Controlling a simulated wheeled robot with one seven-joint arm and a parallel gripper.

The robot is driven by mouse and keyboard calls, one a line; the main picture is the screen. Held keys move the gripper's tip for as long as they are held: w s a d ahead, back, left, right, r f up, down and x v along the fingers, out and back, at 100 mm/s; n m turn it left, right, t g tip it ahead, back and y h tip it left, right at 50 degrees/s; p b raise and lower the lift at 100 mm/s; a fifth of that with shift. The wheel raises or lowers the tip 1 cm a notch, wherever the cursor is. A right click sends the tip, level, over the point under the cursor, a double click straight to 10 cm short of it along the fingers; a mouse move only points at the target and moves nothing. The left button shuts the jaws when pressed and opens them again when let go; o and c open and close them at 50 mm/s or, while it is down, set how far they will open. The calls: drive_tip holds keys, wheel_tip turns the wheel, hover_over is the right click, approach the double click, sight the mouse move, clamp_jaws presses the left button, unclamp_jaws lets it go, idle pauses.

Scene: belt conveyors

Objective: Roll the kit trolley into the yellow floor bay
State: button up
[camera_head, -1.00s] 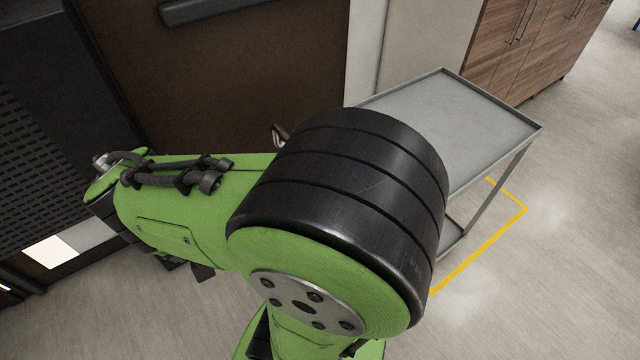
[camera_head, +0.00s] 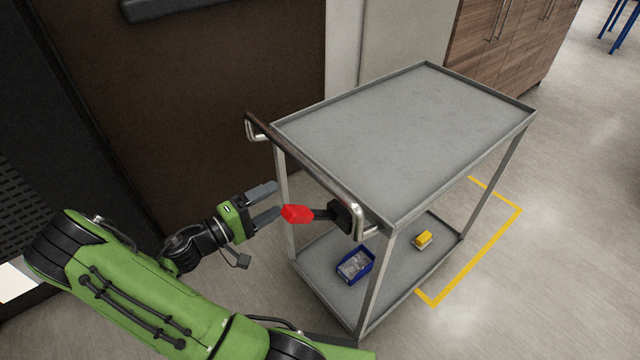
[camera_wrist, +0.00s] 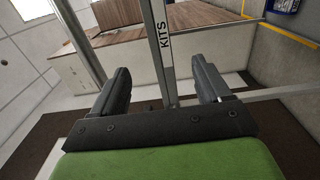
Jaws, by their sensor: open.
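The kit trolley (camera_head: 410,130) is a grey two-shelf cart with a handle (camera_head: 305,170) along its left end. A lever with a red end (camera_head: 297,213) and a black block sits at the handle's near end. The yellow floor bay (camera_head: 478,255) shows as an outline right of the trolley; its left part is hidden behind it. My gripper (camera_head: 268,203) is open, just left of the handle, its fingers pointing at it. One finger is close to the red end; I cannot tell if they touch. In the wrist view a grey bar lettered KITS (camera_wrist: 162,45) shows between the spread fingers.
A blue bin (camera_head: 355,266) and a small yellow item (camera_head: 423,240) are on the lower shelf (camera_head: 330,290). A brown door (camera_head: 190,90) and wooden cabinets (camera_head: 500,45) stand behind. The floor to the right is clear.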

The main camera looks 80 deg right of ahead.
sight(324, 172)
drive_tip(key=x, duration=1.6)
drive_tip(key=shift+s+r, duration=0.1)
drive_tip(key=shift+r, duration=0.05)
drive_tip(key=shift+c, duration=0.2)
drive_tip(key=shift+a, duration=0.1)
clamp_jaws()
